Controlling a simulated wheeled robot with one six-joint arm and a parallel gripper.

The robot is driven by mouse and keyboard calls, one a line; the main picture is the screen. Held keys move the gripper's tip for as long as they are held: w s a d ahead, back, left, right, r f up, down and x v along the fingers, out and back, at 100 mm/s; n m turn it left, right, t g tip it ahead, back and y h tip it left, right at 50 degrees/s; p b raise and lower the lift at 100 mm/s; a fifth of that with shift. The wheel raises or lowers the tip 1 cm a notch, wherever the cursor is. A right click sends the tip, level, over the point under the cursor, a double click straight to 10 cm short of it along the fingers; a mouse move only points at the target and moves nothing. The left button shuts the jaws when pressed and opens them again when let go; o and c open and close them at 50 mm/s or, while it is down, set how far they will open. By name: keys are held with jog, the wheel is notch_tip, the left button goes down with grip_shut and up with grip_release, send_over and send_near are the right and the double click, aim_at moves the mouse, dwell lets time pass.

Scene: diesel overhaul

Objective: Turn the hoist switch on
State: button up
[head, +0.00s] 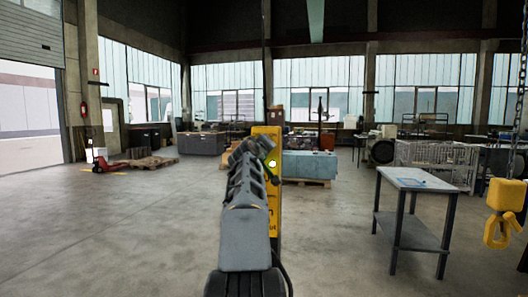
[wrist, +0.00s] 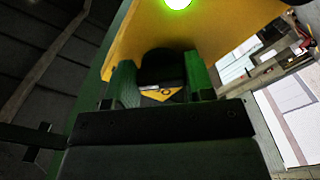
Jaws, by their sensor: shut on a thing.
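The hoist switch is a round black knob (wrist: 160,66) on a yellow panel (wrist: 115,40) in the wrist view. My gripper (wrist: 163,82) has its two green-faced fingers on either side of the knob, shut on it. A green lamp (wrist: 177,4) glows just above the knob. In the head view the yellow control post (head: 273,205) stands straight ahead, and its green lamp (head: 272,163) is lit. My arm reaches to the post and hides much of its front, including the knob.
A grey metal table (head: 408,180) stands at the right, with a yellow hoist hook (head: 497,230) hanging beside it. A blue block (head: 310,165) on a pallet is behind the post. A red pallet jack (head: 102,163) is far left. The floor at left is clear.

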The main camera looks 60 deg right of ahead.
dwell(0.4)
jog(key=o, duration=0.9)
jog(key=b+v, duration=0.4)
jog(key=v, duration=1)
jog(key=shift+b, duration=0.4)
jog(key=shift+w+d, duration=0.1)
